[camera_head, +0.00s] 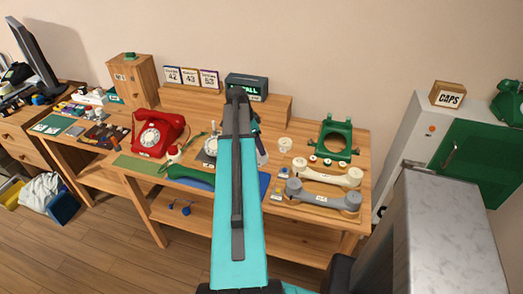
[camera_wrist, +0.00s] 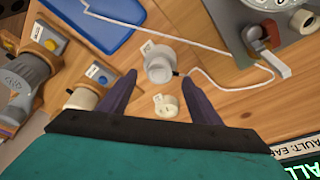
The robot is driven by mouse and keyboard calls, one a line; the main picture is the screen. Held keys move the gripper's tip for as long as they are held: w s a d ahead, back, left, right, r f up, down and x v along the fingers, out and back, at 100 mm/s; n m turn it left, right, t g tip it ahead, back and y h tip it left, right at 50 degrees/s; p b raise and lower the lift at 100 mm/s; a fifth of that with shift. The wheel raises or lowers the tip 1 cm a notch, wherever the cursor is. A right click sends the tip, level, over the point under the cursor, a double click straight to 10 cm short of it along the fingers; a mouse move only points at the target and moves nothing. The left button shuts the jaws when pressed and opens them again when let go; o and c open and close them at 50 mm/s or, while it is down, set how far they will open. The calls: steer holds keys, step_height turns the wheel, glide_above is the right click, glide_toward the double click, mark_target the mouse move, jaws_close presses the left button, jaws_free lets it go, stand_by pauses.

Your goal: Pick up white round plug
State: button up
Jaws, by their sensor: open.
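In the wrist view a whitish round plug (camera_wrist: 158,66) stands on the wooden table, with a dark stub on its side and a thin white cord beside it. My gripper (camera_wrist: 160,76) is open, one dark finger on each side of the plug in the picture, and nothing is held. Whether the fingers have reached its height, I cannot tell. A smaller cream round piece (camera_wrist: 166,105) with dark slots lies close to it.
A grey dial phone (camera_wrist: 270,22) is at upper right in the wrist view, a blue mat (camera_wrist: 95,22) at upper left. In the head view a red phone (camera_head: 158,132) stands left, a green frame (camera_head: 336,140) and cream (camera_head: 328,173) and grey handsets (camera_head: 322,196) right.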

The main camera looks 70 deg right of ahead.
steer(key=shift+p+x, duration=0.4)
steer(key=shift+x, duration=1.1)
steer(key=c, duration=1.1)
